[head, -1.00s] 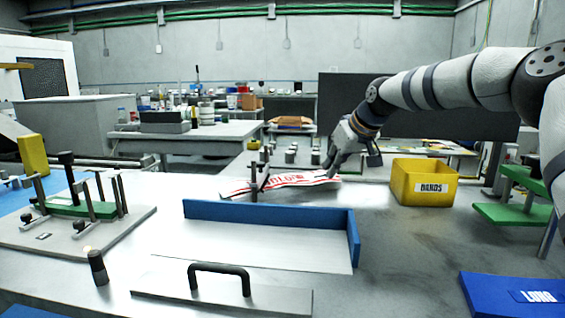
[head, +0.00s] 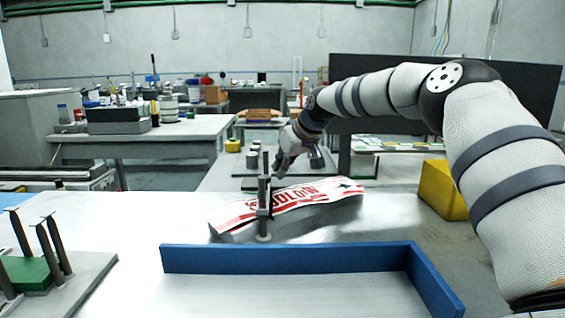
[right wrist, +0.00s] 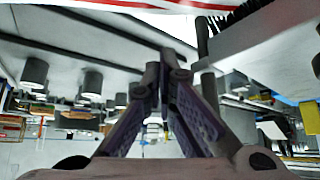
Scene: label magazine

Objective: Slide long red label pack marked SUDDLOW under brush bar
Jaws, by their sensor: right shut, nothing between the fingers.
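The long label pack (head: 318,192), white with red lettering and red edges, lies across a low grey support on the table in the head view. Its lettering is only partly readable. A dark upright post assembly (head: 264,205) stands in front of it and hides part of it. My right gripper (head: 280,172) is shut and empty, just behind the pack near that post. In the right wrist view the fingertips (right wrist: 168,62) meet; a strip of the pack (right wrist: 140,4) crosses the top edge. A grey bar (right wrist: 265,42) with dark bristles (right wrist: 234,20) is at upper right. My left gripper is out of view.
A blue-walled tray (head: 290,258) stands in front of the pack. A yellow bin (head: 440,190) is to the right, partly behind my arm. A plate with a green block (head: 28,272) and posts is at lower left. Bare table lies left of the pack.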

